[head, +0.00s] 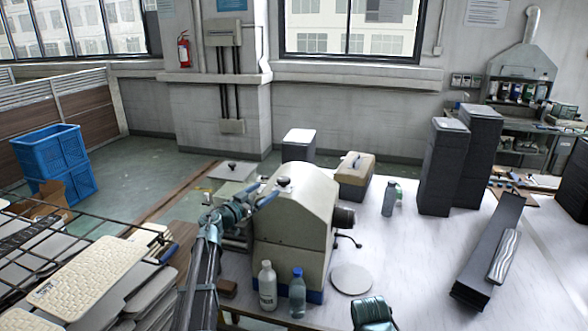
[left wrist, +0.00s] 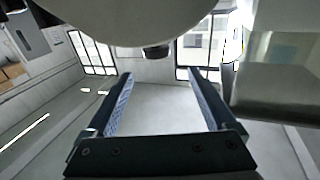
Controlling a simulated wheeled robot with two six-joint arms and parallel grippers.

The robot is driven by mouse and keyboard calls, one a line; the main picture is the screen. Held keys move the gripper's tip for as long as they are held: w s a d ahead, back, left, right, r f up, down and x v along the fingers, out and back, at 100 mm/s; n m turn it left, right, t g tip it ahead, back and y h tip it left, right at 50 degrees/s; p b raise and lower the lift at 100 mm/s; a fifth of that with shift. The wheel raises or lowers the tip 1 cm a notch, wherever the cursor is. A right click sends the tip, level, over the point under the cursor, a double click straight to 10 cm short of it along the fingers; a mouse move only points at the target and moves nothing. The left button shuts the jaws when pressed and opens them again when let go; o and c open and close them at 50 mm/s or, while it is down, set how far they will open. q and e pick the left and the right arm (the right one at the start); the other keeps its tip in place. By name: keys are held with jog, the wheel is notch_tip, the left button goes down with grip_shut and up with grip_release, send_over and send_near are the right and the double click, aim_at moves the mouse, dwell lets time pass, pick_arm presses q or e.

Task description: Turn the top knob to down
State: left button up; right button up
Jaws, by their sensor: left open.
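A beige machine (head: 300,226) with a rounded top stands on the white table. A black knob (head: 283,183) sits on its top; its setting is too small to read. A dark round part (head: 344,217) sticks out of its right side. My left gripper (head: 268,200) is at the machine's upper left, just below and left of the top knob. In the left wrist view the gripper (left wrist: 160,78) is open with nothing between the fingers. A pale rounded surface (left wrist: 145,20) with a small dark part (left wrist: 156,52) lies above the fingertips. My right gripper's fingers are not seen.
A white bottle (head: 267,287) and a clear blue-capped bottle (head: 297,294) stand in front of the machine. A round grey disc (head: 351,279) lies to its right. A beige case (head: 355,176), a grey bottle (head: 391,198) and dark tall boxes (head: 442,167) stand farther back.

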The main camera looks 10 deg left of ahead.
aim_at(284, 182)
pick_arm(q)
jog(key=shift+f+m+g+h, duration=0.15)
jog(key=shift+m+g+h, duration=0.15)
jog(key=shift+g+h, duration=0.15)
jog(key=x, duration=1.3)
jog(key=shift+w+d, duration=0.1)
jog(key=shift+w, duration=0.25)
jog(key=c, duration=1.4)
jog(key=shift+o, duration=0.2)
